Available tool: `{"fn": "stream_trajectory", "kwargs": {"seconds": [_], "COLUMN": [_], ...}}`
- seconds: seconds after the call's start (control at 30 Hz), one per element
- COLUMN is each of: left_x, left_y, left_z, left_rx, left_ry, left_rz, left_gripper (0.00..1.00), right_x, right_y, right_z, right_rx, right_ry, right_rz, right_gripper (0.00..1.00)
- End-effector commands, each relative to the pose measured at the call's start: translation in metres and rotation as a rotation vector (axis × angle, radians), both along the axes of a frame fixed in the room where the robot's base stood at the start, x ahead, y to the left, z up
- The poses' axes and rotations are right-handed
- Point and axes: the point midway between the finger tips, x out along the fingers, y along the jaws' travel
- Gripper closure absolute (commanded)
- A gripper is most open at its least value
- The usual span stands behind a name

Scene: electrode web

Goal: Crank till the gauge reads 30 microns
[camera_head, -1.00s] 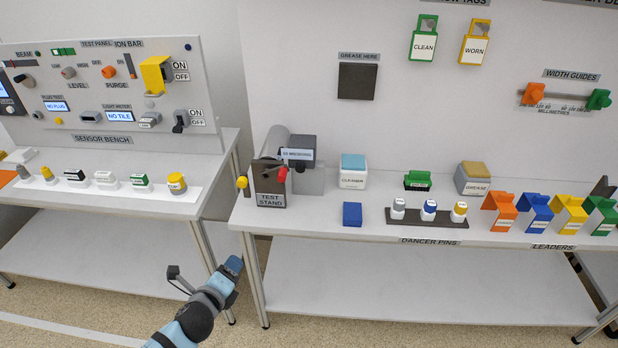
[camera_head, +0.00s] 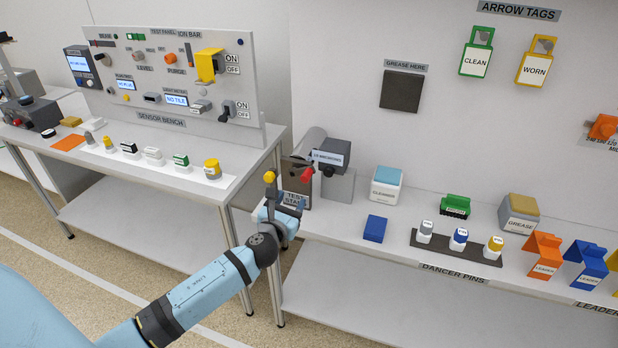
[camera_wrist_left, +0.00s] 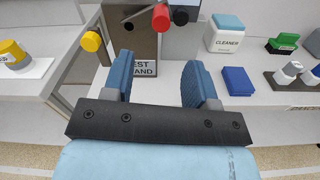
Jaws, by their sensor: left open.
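The test stand (camera_head: 297,199) is a dark block at the left end of the right-hand bench. A yellow knob (camera_head: 270,177) and a red knob (camera_head: 307,173) show at it; they also show in the left wrist view, the yellow one (camera_wrist_left: 92,41) left of my fingers and the red one (camera_wrist_left: 160,18) ahead between them. The gauge (camera_head: 329,159) faces me behind the red knob; its figures are too small to read surely. My left gripper (camera_head: 286,199) is open and empty in front of the stand, apart from the red knob. It partly hides the stand.
A cleaner block (camera_head: 386,188), a blue block (camera_head: 375,229) and a dancer-pin rack (camera_head: 455,248) stand right of the test stand. The sensor bench (camera_head: 230,190) is to the left, with a gap between the benches.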

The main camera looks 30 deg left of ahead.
Motion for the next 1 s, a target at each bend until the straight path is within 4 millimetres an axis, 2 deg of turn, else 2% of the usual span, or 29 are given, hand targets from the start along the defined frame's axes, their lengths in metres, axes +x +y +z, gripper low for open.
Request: {"fn": "stream_trajectory", "kwargs": {"seconds": [0.3,0.5,0.7,0.97,1.0], "left_x": [0.067,0.097,0.11,0.111,0.111], "left_y": [0.016,0.023,0.026,0.026,0.026], "left_z": [0.002,0.0,0.0,0.0,0.0], "left_rx": [-0.004,-0.004,-0.004,-0.004,-0.004], "left_ry": [-0.002,-0.001,-0.001,-0.001,-0.001], "left_rz": [0.001,0.001,0.0,-0.001,-0.001], "left_gripper": [0.47,0.47,0.47,0.47,0.52], "right_x": [-0.001,0.0,0.0,0.0,0.0], "right_y": [0.002,0.0,-0.001,-0.001,-0.001], "right_z": [0.004,0.004,0.004,0.004,0.004], "right_rx": [0.004,0.001,-0.002,-0.002,-0.002], "right_ry": [0.001,0.0,0.001,0.001,0.001], "right_rz": [-0.001,-0.002,-0.002,-0.002,-0.002], "right_gripper": [0.47,0.47,0.47,0.47,0.47]}}
